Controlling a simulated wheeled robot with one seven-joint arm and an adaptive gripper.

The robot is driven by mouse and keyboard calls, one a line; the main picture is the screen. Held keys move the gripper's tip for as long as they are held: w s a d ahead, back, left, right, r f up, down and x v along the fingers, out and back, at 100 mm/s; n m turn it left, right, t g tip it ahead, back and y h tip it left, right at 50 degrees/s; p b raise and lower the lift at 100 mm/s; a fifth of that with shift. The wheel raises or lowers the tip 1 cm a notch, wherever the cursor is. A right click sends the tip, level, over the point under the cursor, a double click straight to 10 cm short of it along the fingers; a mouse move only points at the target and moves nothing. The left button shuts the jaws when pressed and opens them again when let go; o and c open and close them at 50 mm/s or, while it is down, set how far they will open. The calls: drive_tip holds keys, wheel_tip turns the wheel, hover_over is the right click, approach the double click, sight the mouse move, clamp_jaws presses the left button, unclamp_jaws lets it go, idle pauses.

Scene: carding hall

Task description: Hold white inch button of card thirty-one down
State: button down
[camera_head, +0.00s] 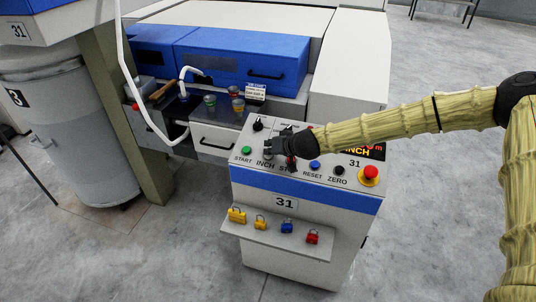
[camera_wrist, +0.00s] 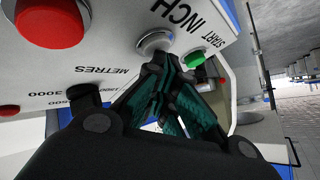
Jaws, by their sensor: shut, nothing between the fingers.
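The control desk of card thirty-one (camera_head: 260,185) has a row of labelled buttons on its sloped top. The white INCH button (camera_wrist: 155,42) shows in the wrist view just beyond my fingertips, between the green START button (camera_wrist: 195,59) and the big red button (camera_wrist: 50,20). My gripper (camera_head: 272,148) is shut and empty over the INCH place in the head view and mostly hides the white button there. In the wrist view my gripper (camera_wrist: 160,72) has its tips close to the white button's edge. I cannot tell whether they touch it.
The blue RESET button (camera_head: 315,165), black ZERO button (camera_head: 339,170) and red emergency stop (camera_head: 369,174) lie to the right. A shelf (camera_head: 255,238) with several padlocks juts from the desk front. A white hose (camera_head: 123,60) hangs at left.

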sight(268, 161)
drive_tip(key=shift+r, duration=0.1)
drive_tip(key=shift+s+r+p, duration=0.2)
drive_tip(key=shift+r+p, duration=0.3)
drive_tip(key=shift+r, duration=0.3)
drive_tip(key=r+p, duration=0.2)
drive_tip(key=r, duration=0.1)
drive_tip(key=s+r+p, duration=0.1)
drive_tip(key=shift+s+a+r, duration=0.1)
drive_tip(key=shift+a+r, duration=0.15)
drive_tip(key=shift+r, duration=0.15)
idle(0.5)
